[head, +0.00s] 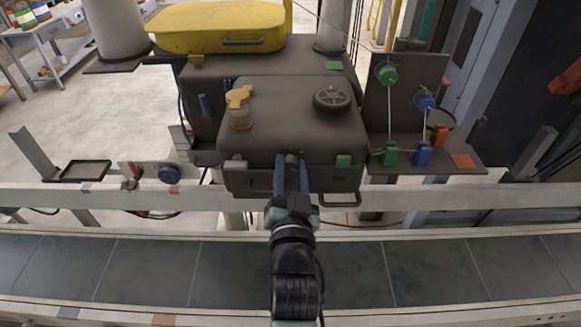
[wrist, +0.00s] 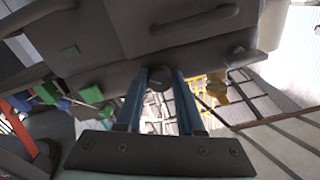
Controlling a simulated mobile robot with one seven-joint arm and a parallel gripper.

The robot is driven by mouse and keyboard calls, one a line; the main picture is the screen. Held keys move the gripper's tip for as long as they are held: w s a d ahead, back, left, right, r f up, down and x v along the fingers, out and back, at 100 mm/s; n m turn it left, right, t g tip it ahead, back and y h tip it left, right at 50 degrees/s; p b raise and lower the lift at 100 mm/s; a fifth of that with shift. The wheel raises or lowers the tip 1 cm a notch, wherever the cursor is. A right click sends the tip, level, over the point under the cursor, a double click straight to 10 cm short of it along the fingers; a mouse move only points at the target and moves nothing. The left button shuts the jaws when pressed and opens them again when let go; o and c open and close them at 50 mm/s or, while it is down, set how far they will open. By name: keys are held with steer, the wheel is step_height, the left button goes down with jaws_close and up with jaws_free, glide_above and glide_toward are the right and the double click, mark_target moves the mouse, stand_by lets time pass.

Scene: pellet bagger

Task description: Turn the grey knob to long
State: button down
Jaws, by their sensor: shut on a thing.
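My gripper (head: 291,172) reaches up to the front of the dark grey machine box (head: 262,150). In the wrist view its two blue fingers (wrist: 160,76) are closed on the sides of a small dark grey knob (wrist: 158,82). In the head view the knob is mostly hidden by the fingers. No marking for "long" is readable in either view, so I cannot tell where the knob points.
A green block (head: 343,161) sits right of the fingers on the box. An amber valve piece (head: 239,108) and a black round cap (head: 332,98) stand on top. A handle loop (head: 340,199) projects at lower right. The conveyor (head: 150,272) in front is empty.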

stand_by(0.4)
steer(key=c, duration=0.8)
jaws_free()
steer(key=s+b, duration=0.1)
steer(key=s, duration=0.3)
steer(key=s+b, duration=0.1)
steer(key=s, duration=0.3)
steer(key=s+b, duration=0.1)
steer(key=s, duration=0.4)
steer(key=shift+d+f+b, duration=0.1)
steer(key=shift+f+b, duration=0.15)
steer(key=shift+b, duration=0.05)
steer(key=shift+r, duration=0.1)
